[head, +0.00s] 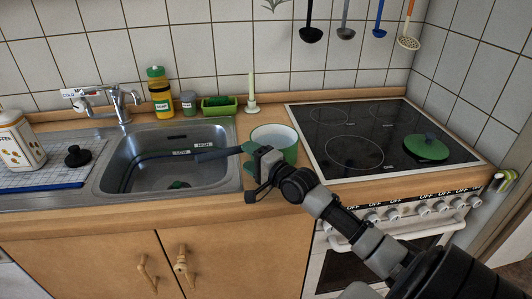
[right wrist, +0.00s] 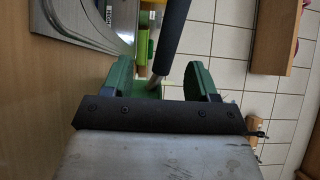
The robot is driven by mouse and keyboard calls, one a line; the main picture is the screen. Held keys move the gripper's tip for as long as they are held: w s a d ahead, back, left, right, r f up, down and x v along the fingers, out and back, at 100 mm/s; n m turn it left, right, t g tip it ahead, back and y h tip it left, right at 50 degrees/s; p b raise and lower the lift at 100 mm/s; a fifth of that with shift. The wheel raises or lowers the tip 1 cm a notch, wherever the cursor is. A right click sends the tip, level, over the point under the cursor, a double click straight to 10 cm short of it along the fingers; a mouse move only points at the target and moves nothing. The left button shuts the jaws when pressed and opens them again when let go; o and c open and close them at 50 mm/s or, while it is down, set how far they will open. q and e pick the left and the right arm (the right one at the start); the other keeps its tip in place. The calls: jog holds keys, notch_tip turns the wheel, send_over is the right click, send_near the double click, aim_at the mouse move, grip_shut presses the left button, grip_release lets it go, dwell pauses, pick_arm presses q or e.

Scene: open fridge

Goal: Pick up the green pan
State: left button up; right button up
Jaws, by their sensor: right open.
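The green pan (head: 288,152), with a pale inside, stands on the wooden counter between sink and stove. Its dark handle (head: 215,154) points left over the sink's edge. My right gripper (head: 250,158) is at the near left side of the pan, by the root of the handle. In the right wrist view the green fingers (right wrist: 160,80) are apart, and the dark handle (right wrist: 172,38) with its metal neck shows between them. I cannot tell whether a finger touches it. My arm hides part of the pan's near side. My left gripper is not in view.
The sink (head: 170,160) lies to the left. The black stove top (head: 380,125) is to the right, with a green lid (head: 425,149) on it. A candle holder (head: 252,100), a green box (head: 219,106) and bottles stand behind. Utensils hang above the stove.

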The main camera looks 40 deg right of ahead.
aim_at(238, 150)
jog(key=w, duration=0.3)
jog(key=shift+w+a+r, duration=0.35)
jog(key=shift+a+r, duration=0.05)
jog(key=shift+w, duration=0.45)
jog(key=shift+s, duration=0.1)
jog(key=shift+c, duration=1)
grip_shut()
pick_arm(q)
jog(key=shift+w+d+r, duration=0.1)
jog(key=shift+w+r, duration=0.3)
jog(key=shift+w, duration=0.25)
pick_arm(e)
jog(key=shift+d, duration=0.1)
jog(key=shift+r, duration=0.15)
